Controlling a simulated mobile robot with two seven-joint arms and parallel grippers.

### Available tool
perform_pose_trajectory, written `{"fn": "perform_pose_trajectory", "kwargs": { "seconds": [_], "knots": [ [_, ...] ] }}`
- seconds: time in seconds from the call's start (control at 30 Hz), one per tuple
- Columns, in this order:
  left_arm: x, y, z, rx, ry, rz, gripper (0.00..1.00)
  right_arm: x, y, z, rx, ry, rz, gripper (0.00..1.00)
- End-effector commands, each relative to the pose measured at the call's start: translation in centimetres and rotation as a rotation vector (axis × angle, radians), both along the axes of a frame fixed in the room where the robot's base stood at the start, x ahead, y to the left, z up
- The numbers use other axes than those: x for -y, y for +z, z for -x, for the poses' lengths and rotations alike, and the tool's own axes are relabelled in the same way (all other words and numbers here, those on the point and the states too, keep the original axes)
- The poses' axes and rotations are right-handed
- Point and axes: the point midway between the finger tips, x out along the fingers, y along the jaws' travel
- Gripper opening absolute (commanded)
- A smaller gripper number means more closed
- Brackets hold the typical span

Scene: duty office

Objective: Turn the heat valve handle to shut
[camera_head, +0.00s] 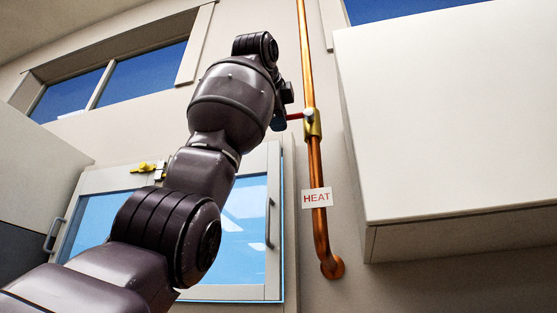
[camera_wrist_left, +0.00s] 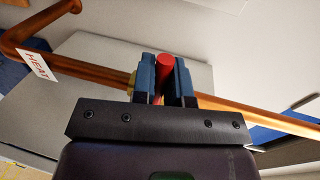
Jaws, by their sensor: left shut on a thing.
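The copper heat pipe (camera_head: 316,165) runs nearly upright up the wall, with a white HEAT label (camera_head: 317,198) low on it. A brass valve body (camera_head: 313,125) sits on the pipe above the label. The red valve handle (camera_head: 296,116) sticks out to the left, across the pipe. My left gripper (camera_head: 280,121) is at the handle, its fingers partly hidden by my arm. In the left wrist view the blue fingers (camera_wrist_left: 166,80) are shut on the red handle (camera_wrist_left: 165,63), one on each side. The brass body (camera_wrist_left: 131,84) shows only partly behind them. My right gripper is not in view.
A white wall cabinet (camera_head: 450,120) stands close to the right of the pipe. A blue-paned framed door (camera_head: 245,225) with a grey pull handle is behind my arm. A yellow valve (camera_head: 143,167) is left of my arm. Windows (camera_head: 130,75) are high on the wall.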

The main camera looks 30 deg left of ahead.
Motion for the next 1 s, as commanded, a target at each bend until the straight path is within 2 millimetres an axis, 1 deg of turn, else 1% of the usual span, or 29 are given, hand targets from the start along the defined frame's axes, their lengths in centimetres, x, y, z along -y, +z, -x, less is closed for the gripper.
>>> {"fn": "perform_pose_trajectory", "kwargs": {
  "seconds": [0.1, 0.13, 0.27, 0.53, 0.67, 0.77, 1.0],
  "knots": [
    [0.0, 0.1, 0.1, 0.003, 0.0, -0.004, 0.0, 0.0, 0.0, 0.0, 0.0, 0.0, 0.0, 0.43],
    [0.0, 0.1, 0.1, 0.003, 0.001, -0.003, 0.19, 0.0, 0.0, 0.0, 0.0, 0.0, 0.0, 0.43],
    [0.1, 0.1, 0.1, 0.002, 0.001, -0.003, 0.38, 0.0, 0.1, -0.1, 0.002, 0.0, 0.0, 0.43],
    [0.0, 0.0, 0.1, 0.002, 0.0, -0.001, 0.38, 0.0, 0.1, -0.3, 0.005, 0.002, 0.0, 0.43],
    [0.2, 0.2, 0.7, 0.003, 0.0, -0.001, 0.38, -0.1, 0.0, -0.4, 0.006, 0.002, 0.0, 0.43],
    [0.5, 0.4, 2.0, 0.004, 0.0, -0.001, 0.38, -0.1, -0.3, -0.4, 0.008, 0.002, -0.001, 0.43],
    [1.6, 1.3, 6.2, 0.006, -0.001, -0.002, 0.38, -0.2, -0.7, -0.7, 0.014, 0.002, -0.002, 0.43]
  ]
}}
